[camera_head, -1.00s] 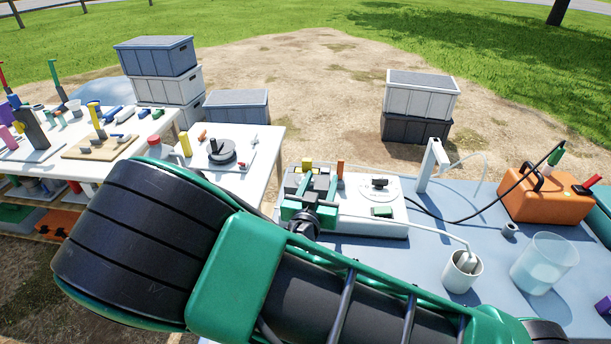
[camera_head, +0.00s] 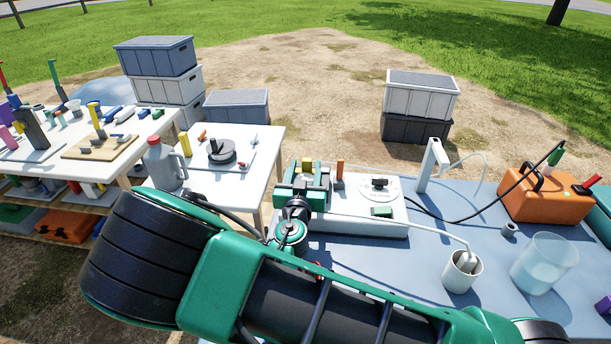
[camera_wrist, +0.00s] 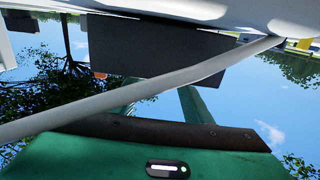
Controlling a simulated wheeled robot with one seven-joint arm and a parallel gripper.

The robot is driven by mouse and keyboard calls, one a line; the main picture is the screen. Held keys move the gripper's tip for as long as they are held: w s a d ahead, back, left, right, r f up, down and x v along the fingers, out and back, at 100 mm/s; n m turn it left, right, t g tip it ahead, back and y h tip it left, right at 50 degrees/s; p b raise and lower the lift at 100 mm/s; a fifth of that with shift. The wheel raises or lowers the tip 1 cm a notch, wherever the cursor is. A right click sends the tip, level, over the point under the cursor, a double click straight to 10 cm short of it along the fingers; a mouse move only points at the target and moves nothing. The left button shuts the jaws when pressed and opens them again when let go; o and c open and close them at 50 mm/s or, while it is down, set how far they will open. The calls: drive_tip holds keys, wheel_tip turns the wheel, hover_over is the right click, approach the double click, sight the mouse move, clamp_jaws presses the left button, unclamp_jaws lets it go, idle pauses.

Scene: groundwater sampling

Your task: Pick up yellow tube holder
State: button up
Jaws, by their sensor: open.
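A small yellow block (camera_head: 308,167), which looks like the yellow tube holder, stands at the left of the white equipment board on the blue table. My gripper (camera_head: 307,179) is open at that end of the board. Its green fingers show on the left and right of the yellow block. The gripper hides the block's lower part, so I cannot tell whether a finger touches it. In the wrist view, my green gripper body fills the bottom, with a dark block and a grey hose (camera_wrist: 150,90) across the picture; the holder cannot be made out clearly there.
An orange upright piece (camera_head: 340,170) stands just right of my gripper. The white board (camera_head: 350,222) carries a round dial. A thin tube runs to a white cup (camera_head: 462,272); a clear beaker (camera_head: 545,264) and an orange case (camera_head: 548,196) stand right. A grey jug (camera_head: 164,165) stands left.

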sight(306, 164)
drive_tip(key=w, duration=0.3)
drive_tip(key=shift+w+d, duration=0.15)
drive_tip(key=shift+d, duration=0.15)
drive_tip(key=c, duration=1.1)
drive_tip(key=shift+c, duration=0.2)
